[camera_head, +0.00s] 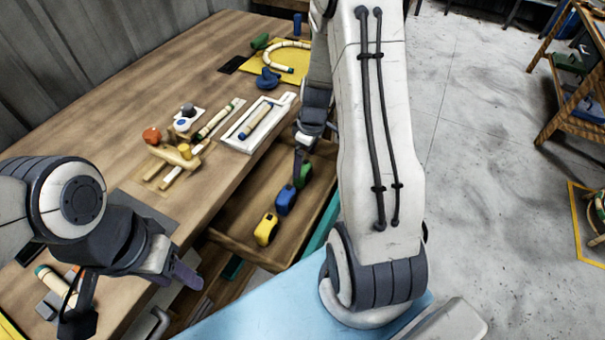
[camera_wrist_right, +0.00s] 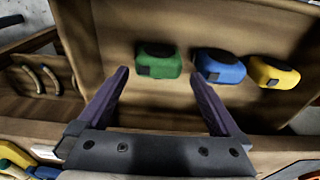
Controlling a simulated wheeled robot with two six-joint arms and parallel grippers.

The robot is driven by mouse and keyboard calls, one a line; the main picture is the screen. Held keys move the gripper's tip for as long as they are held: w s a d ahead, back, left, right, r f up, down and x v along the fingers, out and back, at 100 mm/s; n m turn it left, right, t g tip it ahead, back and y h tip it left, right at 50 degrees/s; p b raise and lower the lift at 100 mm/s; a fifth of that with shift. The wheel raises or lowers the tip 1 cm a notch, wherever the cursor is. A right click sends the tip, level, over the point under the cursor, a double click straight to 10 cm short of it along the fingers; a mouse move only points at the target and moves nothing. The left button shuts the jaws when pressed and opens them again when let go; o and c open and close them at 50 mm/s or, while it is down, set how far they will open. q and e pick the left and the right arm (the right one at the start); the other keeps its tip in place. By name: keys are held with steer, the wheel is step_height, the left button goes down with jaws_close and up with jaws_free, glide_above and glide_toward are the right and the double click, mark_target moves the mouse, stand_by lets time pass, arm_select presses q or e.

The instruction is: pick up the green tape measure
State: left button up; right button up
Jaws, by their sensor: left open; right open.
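The green tape measure (camera_head: 304,174) lies in an open wooden drawer (camera_head: 300,228), partly hidden by my right gripper in the head view. In the right wrist view the green tape measure (camera_wrist_right: 158,66) shows whole, between and beyond the fingertips. My right gripper (camera_head: 301,160) is open and empty above the drawer; it also shows in the right wrist view (camera_wrist_right: 162,82). No contact is visible. A blue tape measure (camera_head: 285,200) and a yellow one (camera_head: 266,230) lie in a row with the green one. My left gripper (camera_head: 132,296) is open and empty at the lower left.
The wooden bench (camera_head: 130,110) above the drawer holds a white tray (camera_head: 232,138) with a rattan piece, a wooden jig (camera_head: 172,170) and a yellow mat (camera_head: 265,68) with a curved rattan piece. The drawer walls surround the tape measures. Its floor around them is clear.

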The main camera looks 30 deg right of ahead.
mark_target(303, 167)
steer(key=f, duration=0.5)
steer(key=shift+w+a, duration=0.1)
steer(key=shift+w, duration=0.3)
steer(key=shift+c, duration=0.3)
steer(key=c, duration=1.3)
steer(key=shift+r, duration=0.1)
